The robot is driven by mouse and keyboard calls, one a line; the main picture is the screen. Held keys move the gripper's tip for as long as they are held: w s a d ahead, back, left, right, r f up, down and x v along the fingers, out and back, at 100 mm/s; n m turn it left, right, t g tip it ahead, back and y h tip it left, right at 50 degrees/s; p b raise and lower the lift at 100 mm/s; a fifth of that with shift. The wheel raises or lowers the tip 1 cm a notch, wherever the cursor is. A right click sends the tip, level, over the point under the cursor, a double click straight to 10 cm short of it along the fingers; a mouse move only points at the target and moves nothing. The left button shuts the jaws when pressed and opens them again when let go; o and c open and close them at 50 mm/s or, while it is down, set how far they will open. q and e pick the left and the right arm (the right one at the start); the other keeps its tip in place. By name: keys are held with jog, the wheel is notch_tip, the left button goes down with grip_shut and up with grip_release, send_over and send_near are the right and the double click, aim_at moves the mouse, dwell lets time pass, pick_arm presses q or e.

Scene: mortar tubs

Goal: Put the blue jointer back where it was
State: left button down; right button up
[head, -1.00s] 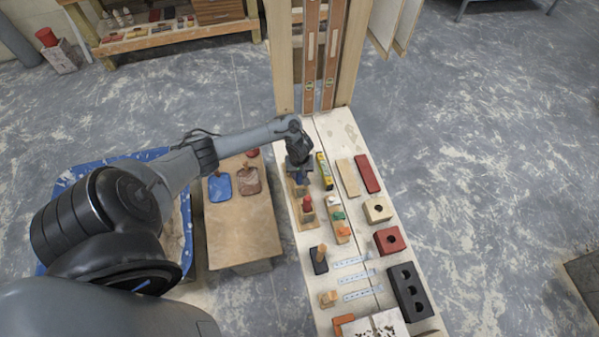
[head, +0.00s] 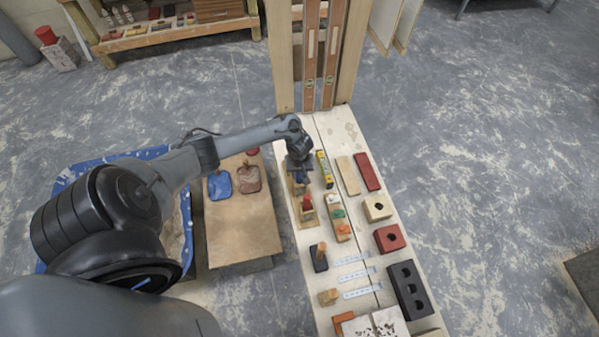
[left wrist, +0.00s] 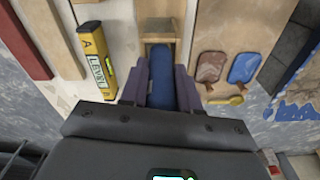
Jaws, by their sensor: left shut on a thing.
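The blue jointer (left wrist: 161,76) is between the two fingers of my left gripper (left wrist: 160,88), which is shut on its blue handle. In the head view my left gripper (head: 300,178) points down over the far end of a wooden holder (head: 309,223), with a little of the blue handle showing beneath it. In the left wrist view part of the wooden holder (left wrist: 157,27) shows just beyond the handle. Whether the jointer touches the holder is hidden. A red-handled tool (head: 306,202) stands in the nearer part of the holder. My right gripper is not in view.
A yellow level (head: 325,170) lies close to the right of the gripper. Sponges or blocks, bricks and a dark-based float (head: 319,257) cover the bench nearby. Upright posts with levels (head: 309,80) stand behind. A lower board with blue (head: 219,186) and brown floats is at left.

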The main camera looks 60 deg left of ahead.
pick_arm(q)
jog(key=shift+f, duration=0.25)
jog(key=c, duration=0.7)
grip_release()
jog(key=shift+c, duration=0.2)
